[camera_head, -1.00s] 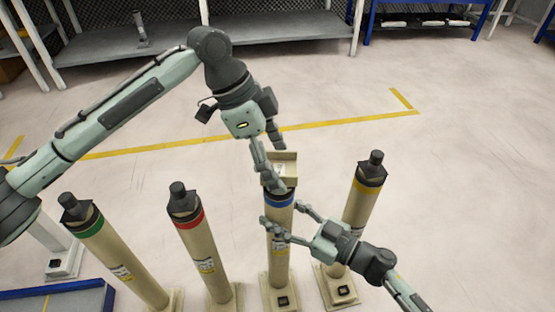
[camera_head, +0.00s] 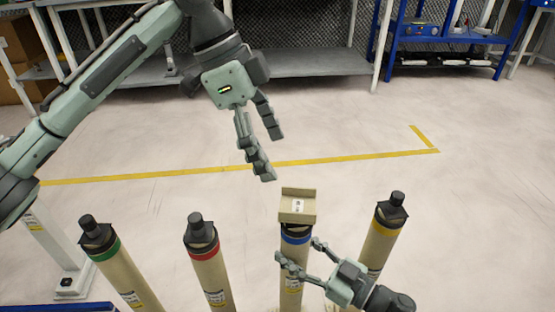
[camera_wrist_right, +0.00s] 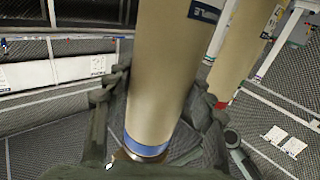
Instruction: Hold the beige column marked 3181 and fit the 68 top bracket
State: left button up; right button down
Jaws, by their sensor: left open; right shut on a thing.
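The beige column with a blue band (camera_head: 291,288) stands upright in the head view; its number is too small to read. A beige bracket (camera_head: 298,208) with a small white label sits on its top, its marking unreadable. My right gripper (camera_head: 298,253) is shut around the column just below the blue band. In the right wrist view the column (camera_wrist_right: 165,75) runs between the fingers, with the blue band near the bottom. My left gripper (camera_head: 267,157) is open and empty, above and slightly left of the bracket, clear of it.
Columns with green (camera_head: 125,275), red (camera_head: 210,270) and yellow (camera_head: 382,240) bands and dark caps stand on either side. Shelving (camera_head: 300,63) and a blue bench (camera_head: 445,45) line the back. The floor between, with a yellow line (camera_head: 340,160), is clear.

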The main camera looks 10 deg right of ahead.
dwell(0.3)
jog(key=c, duration=0.5)
grip_release()
jog(key=shift+c, duration=0.2)
